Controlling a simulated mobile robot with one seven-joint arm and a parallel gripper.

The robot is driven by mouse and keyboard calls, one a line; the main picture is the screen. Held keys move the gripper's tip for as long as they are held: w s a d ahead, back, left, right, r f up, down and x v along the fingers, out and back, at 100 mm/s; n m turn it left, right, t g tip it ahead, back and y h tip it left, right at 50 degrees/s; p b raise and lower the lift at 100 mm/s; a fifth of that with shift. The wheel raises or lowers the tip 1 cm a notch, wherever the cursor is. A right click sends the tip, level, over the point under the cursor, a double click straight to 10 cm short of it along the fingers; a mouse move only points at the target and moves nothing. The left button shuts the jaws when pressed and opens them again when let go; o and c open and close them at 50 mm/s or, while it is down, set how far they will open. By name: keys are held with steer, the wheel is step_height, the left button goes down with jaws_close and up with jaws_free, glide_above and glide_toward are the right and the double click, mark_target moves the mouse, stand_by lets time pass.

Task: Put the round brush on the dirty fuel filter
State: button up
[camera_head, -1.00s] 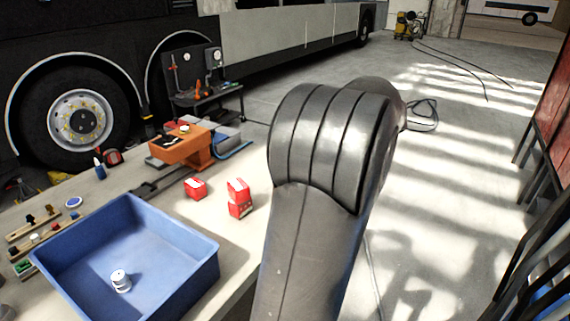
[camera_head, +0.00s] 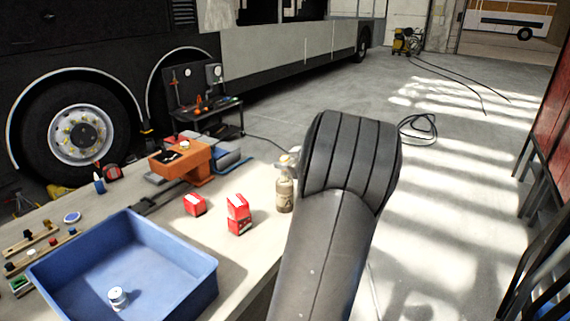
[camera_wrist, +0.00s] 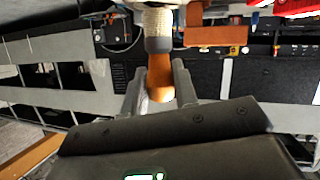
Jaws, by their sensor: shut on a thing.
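My gripper (camera_wrist: 157,84) is shut on the orange-brown handle of the round brush (camera_wrist: 158,44) in the wrist view. The brush has a grey collar and a pale bristle head that runs off the top edge. In the head view my arm hides the gripper and the brush. A small white cylinder (camera_head: 118,297), which looks like the fuel filter, stands in the blue tray (camera_head: 190,284) at lower left. Its dirt is too small to make out. The brush is not seen near it.
Two red boxes (camera_head: 238,214) (camera_head: 195,205) and a tan bottle (camera_head: 284,192) stand on the bench right of the tray. An orange vise-like block (camera_head: 180,158) sits behind. Small parts on wooden racks (camera_head: 30,240) lie left of the tray. Bench between boxes and tray is clear.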

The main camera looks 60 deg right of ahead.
steer(key=shift+f, duration=0.2)
steer(key=shift+f, duration=0.1)
steer(key=o, duration=1)
steer(key=shift+r, duration=0.25)
steer(key=v, duration=1.2)
steer(key=shift+f, duration=0.1)
steer(key=shift+w, duration=0.1)
